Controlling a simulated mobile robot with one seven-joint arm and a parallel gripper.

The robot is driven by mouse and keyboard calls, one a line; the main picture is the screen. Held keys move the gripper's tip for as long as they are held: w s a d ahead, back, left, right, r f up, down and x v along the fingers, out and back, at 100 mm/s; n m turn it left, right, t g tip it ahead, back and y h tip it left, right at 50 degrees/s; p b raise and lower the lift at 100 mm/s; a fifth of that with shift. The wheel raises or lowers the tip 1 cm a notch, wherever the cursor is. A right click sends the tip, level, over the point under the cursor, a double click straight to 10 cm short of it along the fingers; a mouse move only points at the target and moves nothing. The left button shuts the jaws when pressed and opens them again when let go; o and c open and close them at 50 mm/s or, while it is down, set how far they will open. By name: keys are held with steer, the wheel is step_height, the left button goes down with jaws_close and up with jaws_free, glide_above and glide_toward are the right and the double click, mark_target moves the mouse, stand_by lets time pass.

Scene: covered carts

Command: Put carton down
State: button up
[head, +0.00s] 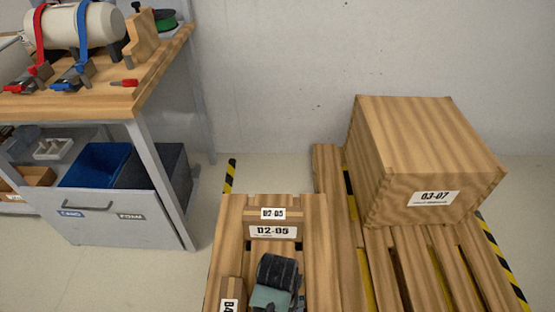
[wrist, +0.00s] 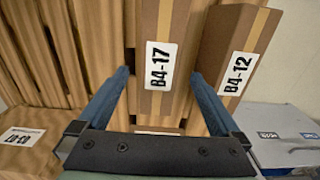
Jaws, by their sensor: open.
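A brown carton labelled B4-17 (wrist: 155,65) with a tan tape strip stands between the two blue fingers of my gripper (wrist: 160,78) in the wrist view. My fingers are open, one on each side of it; I cannot tell whether either touches it. A second carton, labelled B4-12 (wrist: 235,45), is close on its right. In the head view my gripper shows from behind at the bottom centre, over the wooden pallet (head: 315,235); its fingertips and the B4-17 carton are hidden there. Part of a carton labelled B4 (head: 230,292) shows left of it.
Cartons labelled D2-05 (head: 272,225) stand at the pallet's far end. A large wooden crate marked 03-07 (head: 425,160) sits on a second pallet (head: 400,265) at right. A workbench (head: 110,95) with a grey drawer (head: 105,215) stands at left. Floor between bench and pallet is clear.

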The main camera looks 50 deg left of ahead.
steer(key=w+d+r+m+t+y, duration=0.15)
steer(key=w+r+t, duration=0.25)
steer(key=w+r, duration=0.6)
steer(key=w+r+m+t+y+p, duration=0.15)
steer(key=w+r+t, duration=0.3)
steer(key=r, duration=0.95)
steer(key=w+d+r+m+t+y, duration=0.15)
steer(key=w+r+t, duration=0.25)
steer(key=w+r, duration=0.65)
steer(key=s+d+r+m+t+h, duration=0.15)
steer(key=d+r+t, duration=0.3)
steer(key=r, duration=0.75)
steer(key=s+d+r+m+t, duration=0.1)
steer(key=d+r+m+t, duration=0.3)
steer(key=r, duration=0.9)
steer(key=s+d+r+t+h, duration=0.1)
steer(key=s+d+r+t, duration=0.2)
steer(key=s+r, duration=0.3)
steer(key=s+d+r+t+h, duration=0.2)
steer(key=s+d+r, duration=0.3)
steer(key=r, duration=0.4)
steer(key=shift+s+d+r+t, duration=0.15)
steer(key=shift+s+r+t, duration=0.2)
steer(key=shift+s+t, duration=0.25)
steer(key=shift+w, duration=0.1)
